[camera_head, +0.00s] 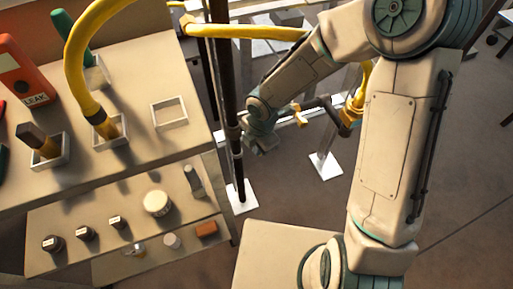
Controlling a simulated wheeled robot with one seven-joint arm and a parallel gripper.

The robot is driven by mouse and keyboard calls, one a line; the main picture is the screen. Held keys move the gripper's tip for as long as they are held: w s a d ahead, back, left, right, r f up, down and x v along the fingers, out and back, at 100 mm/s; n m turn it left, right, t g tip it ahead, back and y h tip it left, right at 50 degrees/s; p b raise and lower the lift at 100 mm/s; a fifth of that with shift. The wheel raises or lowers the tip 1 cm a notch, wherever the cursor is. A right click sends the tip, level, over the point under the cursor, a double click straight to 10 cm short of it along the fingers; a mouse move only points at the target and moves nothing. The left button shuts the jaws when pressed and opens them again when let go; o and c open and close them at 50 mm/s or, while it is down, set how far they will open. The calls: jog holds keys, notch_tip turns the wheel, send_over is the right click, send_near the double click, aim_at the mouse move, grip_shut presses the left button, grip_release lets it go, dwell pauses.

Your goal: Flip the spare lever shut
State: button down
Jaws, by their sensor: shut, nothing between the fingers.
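My gripper (265,145) is at the end of the bent arm, low beside the dark vertical pipe (228,110); it is small and partly hidden by the wrist, and it looks shut and empty. To its right, a dark bent pipe (325,104) carries a small brass-yellow piece (298,116) at its left end and a yellow fitting (352,112) at its right. One of these may be the spare lever; I cannot tell which, or how it is turned. My gripper is left of and below the brass piece, apparently apart from it.
A bench (140,150) on the left holds an orange leak meter (22,70), tools in square holders and a thick yellow hose (75,60). A lower shelf (110,215) holds several small labelled jars. A metal frame stands behind the arm. Floor at the lower right is clear.

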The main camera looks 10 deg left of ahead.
jog(key=shift+w+d+f+t+h+b, duration=0.1)
jog(key=shift+t+h+b, duration=0.3)
jog(key=shift+b, duration=0.45)
jog(key=shift+f+t+h+b, duration=0.1)
jog(key=shift+t+h+b, duration=0.1)
jog(key=shift+h+b, duration=0.5)
jog(key=shift+r, duration=0.1)
jog(key=s+a+r+p, duration=0.25)
jog(key=r+p, duration=0.25)
jog(key=r, duration=0.6)
notch_tip(320, 180, down, 11)
jog(key=w+d+y+b, duration=0.1)
jog(key=w+d+b, duration=0.1)
jog(key=b, duration=1.2)
jog(key=shift+d+g+y, duration=0.3)
jog(key=shift+g, duration=0.1)
